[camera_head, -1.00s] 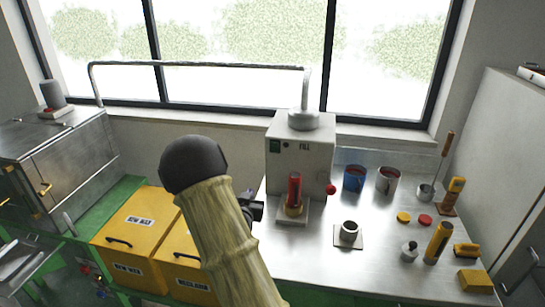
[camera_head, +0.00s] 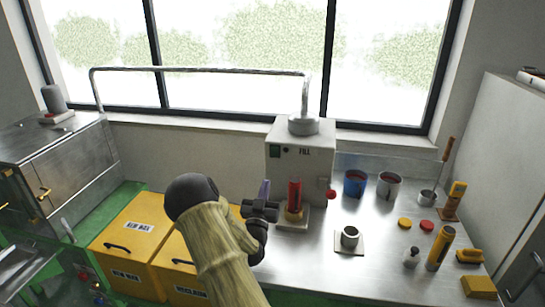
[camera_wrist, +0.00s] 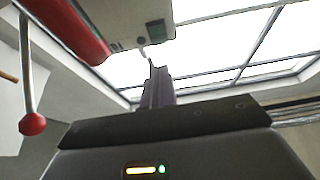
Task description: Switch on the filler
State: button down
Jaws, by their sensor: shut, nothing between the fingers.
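The filler (camera_head: 312,160) is a pale box marked FILL at the back of the steel bench. A dark green switch plate (camera_head: 274,151) sits at its upper left front, and shows near the top of the wrist view (camera_wrist: 155,30). A red-knobbed lever (camera_head: 331,194) is on its right side; its red ball (camera_wrist: 32,124) hangs at left in the wrist view. A red cylinder (camera_head: 295,194) stands upright before the filler. My gripper (camera_head: 264,190) is shut and empty, left of the red cylinder and below the switch plate. Its fingers (camera_wrist: 158,88) point up towards the filler, apart from it.
A blue can (camera_head: 355,182), a grey can (camera_head: 388,185) and several small tools and lids occupy the bench's right. Yellow wax bins (camera_head: 130,235) are at left. A pipe (camera_head: 200,69) runs above.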

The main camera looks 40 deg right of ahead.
aim_at(274, 149)
jog(key=p+x, duration=0.4)
jog(key=x, duration=0.8)
jog(key=shift+w+d+r, duration=0.15)
jog(key=shift+d+r, duration=0.05)
jog(key=shift+d, duration=0.15)
jog(key=shift+w+a+r, duration=0.1)
jog(key=shift+w+r, duration=0.05)
jog(key=shift+w, duration=0.1)
jog(key=shift+s+d+g, duration=0.25)
jog(key=shift+d+g, duration=0.05)
jog(key=shift+w+a, duration=0.15)
jog(key=shift+a, duration=0.15)
jog(key=s+a+b, duration=0.4)
jog(key=s+a, duration=0.5)
jog(key=a, duration=0.1)
jog(key=shift+a+f, duration=0.15)
jog(key=shift+f, duration=0.25)
